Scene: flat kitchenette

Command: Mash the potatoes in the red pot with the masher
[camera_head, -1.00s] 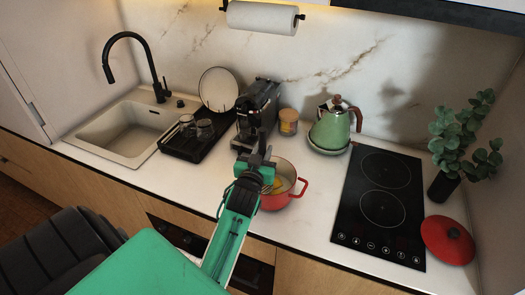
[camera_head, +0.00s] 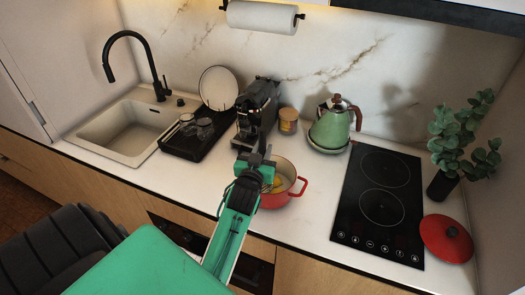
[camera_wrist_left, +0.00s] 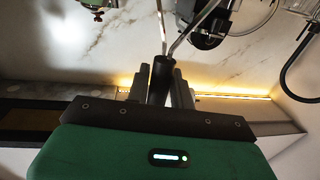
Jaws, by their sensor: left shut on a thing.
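The red pot (camera_head: 275,202) stands on the white counter, left of the hob, with yellow potato pieces (camera_head: 279,182) inside. My left gripper (camera_head: 256,152) is over the pot's left side and hides part of it. In the left wrist view my left gripper (camera_wrist_left: 160,88) is shut on the black handle of the masher (camera_wrist_left: 162,76), whose metal rods spread away from the handle. The masher's head is out of that view, and my arm hides the masher in the head view. I cannot tell whether it touches the potatoes. My right gripper is not in view.
A coffee machine (camera_head: 262,100) stands close behind my gripper. A jar (camera_head: 288,121) and a green kettle (camera_head: 329,130) stand behind the pot. The black hob (camera_head: 380,205) is clear; a red lid (camera_head: 446,240) lies right of it. A drying rack (camera_head: 178,148) and sink (camera_head: 112,130) are left.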

